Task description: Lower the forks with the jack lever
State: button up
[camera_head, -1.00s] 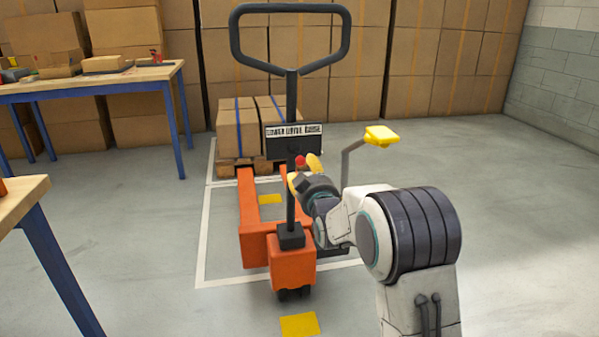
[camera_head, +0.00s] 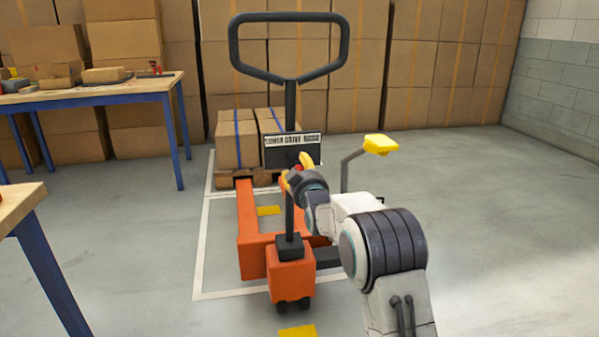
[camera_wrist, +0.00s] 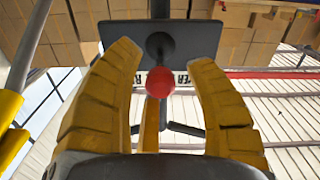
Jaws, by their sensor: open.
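The orange pallet jack (camera_head: 290,272) stands with a black loop handle (camera_head: 290,16) on an upright shaft. A dark plate (camera_head: 292,158) on the shaft has a label reading LOWER, DRIVE and RAISE, the last word partly unclear. The lever's red ball knob (camera_wrist: 160,82) shows in the wrist view below this plate (camera_wrist: 190,38). My gripper (camera_wrist: 163,55) is open, with one yellow finger on each side of the knob; I see no clear contact. In the head view my gripper (camera_head: 297,170) is at the shaft just under the plate and mostly hides the knob.
Strapped boxes (camera_head: 237,138) sit on a pallet (camera_head: 250,178) at the fork ends. A yellow pad (camera_head: 381,144) on a bent grey post stands right of the shaft. Tables (camera_head: 95,95) are at left. The floor at right is clear.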

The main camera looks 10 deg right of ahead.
jog(key=shift+o, duration=0.3)
jog(key=shift+w, duration=0.15)
grip_shut()
dwell(0.3)
